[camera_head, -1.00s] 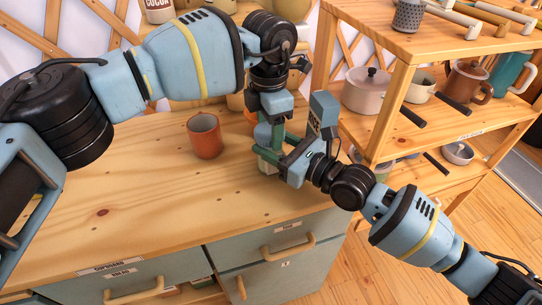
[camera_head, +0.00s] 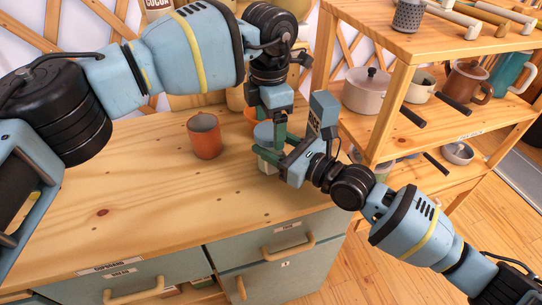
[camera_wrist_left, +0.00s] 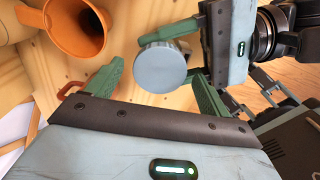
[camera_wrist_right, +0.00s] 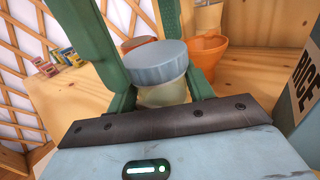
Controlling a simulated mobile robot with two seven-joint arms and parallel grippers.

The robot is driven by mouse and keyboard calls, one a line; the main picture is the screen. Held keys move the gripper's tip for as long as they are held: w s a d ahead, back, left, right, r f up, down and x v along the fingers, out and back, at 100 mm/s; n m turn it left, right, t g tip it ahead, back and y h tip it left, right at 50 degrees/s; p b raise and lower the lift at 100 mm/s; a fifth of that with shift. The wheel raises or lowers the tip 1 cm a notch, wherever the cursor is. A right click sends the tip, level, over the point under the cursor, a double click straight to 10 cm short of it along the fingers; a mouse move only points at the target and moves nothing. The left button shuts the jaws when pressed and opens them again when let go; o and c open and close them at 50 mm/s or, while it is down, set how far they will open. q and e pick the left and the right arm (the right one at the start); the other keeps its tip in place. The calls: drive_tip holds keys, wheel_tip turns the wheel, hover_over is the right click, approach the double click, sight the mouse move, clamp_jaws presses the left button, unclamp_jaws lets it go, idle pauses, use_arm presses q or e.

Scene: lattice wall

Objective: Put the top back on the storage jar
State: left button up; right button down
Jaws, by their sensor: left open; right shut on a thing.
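The storage jar (camera_wrist_right: 162,95) is a pale, see-through container standing on the wooden counter. Its round grey-blue top (camera_wrist_right: 154,62) sits over the mouth in the right wrist view; whether it is fully seated I cannot tell. The top also shows in the left wrist view (camera_wrist_left: 162,67) and in the head view (camera_head: 263,134). My right gripper (camera_head: 274,158) is shut on the jar body below the top. My left gripper (camera_wrist_left: 157,70) is open over the top, with its green fingers on either side and apart from it. The jar is mostly hidden by the grippers in the head view.
An orange-brown mug (camera_head: 204,136) stands left of the jar. An orange funnel-shaped vessel (camera_wrist_right: 205,52) stands behind it. A wooden shelf (camera_head: 395,110) with pots and mugs is at the right. The counter's front left (camera_head: 120,210) is clear.

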use_arm(q)
wheel_tip(320, 180, up, 3)
drive_tip(key=shift+r, duration=0.15)
drive_tip(key=shift+c, duration=0.4)
drive_tip(key=n, duration=0.1)
drive_tip(key=r+n, duration=0.1)
drive_tip(key=n, duration=0.1)
drive_tip(key=shift+r, duration=0.25)
drive_tip(key=n, duration=0.1)
drive_tip(key=r+n, duration=0.1)
drive_tip(key=n, duration=0.1)
drive_tip(key=r+n, duration=0.1)
drive_tip(key=n, duration=0.1)
drive_tip(key=shift+f, duration=0.1)
drive_tip(key=shift+f, duration=3.95)
drive_tip(key=shift+c, duration=0.3)
